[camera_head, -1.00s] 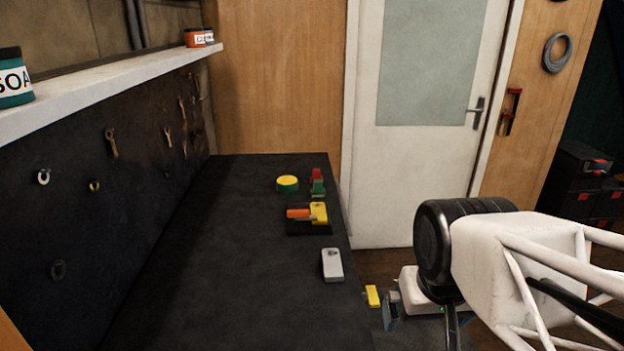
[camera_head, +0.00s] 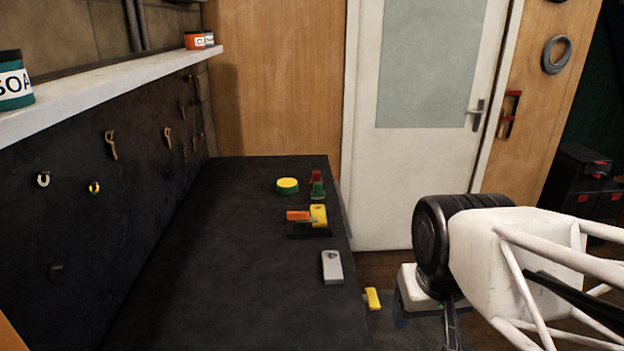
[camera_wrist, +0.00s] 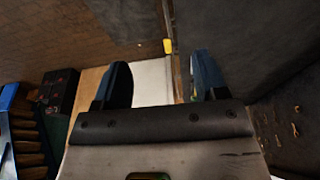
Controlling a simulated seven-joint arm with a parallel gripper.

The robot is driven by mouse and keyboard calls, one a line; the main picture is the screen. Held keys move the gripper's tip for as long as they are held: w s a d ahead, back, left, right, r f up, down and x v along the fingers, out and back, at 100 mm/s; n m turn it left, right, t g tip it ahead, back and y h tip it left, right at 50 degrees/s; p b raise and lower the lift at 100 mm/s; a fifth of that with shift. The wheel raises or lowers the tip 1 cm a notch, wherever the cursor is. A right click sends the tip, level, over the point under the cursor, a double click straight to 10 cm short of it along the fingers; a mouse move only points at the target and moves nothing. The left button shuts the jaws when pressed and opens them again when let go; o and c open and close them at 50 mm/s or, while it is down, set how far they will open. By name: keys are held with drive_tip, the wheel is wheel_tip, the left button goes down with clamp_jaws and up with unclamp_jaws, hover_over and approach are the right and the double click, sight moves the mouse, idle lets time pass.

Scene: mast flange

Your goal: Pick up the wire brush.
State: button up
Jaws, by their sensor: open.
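I cannot tell for certain which thing is the wire brush. An orange-handled thing (camera_head: 298,215) lies on a dark base on the bench (camera_head: 215,280), beside an upright yellow block (camera_head: 318,215); it may be the brush, but no bristles show. My gripper (camera_wrist: 161,62) is open and empty in the wrist view, its two dark blue fingers apart. In the head view the gripper hangs low at the right, off the bench's right side, largely hidden by my wrist.
A grey block (camera_head: 332,267), a yellow-topped green tin (camera_head: 287,186) and a red-and-green thing (camera_head: 317,185) stand along the bench's right side. A yellow piece (camera_head: 372,298) is at its right edge. The bench's left part is clear. A door (camera_head: 420,160) stands behind.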

drive_tip(key=w+a+r+n, duration=0.15)
drive_tip(key=w+r, duration=0.35)
drive_tip(key=w, duration=0.6)
drive_tip(key=w+r+n, duration=0.3)
drive_tip(key=w+r, duration=0.1)
drive_tip(key=w, duration=0.8)
drive_tip(key=n+g, duration=0.3)
drive_tip(key=n, duration=1)
hover_over(316, 172)
drive_tip(key=f, duration=2.1)
drive_tip(key=shift+s+f, duration=0.25)
drive_tip(key=shift+f, duration=0.15)
drive_tip(key=shift+w+f+n, duration=0.25)
drive_tip(key=shift+w+f, duration=0.1)
drive_tip(key=shift+f, duration=0.1)
drive_tip(key=shift+f, duration=0.1)
drive_tip(key=shift+f, duration=1.2)
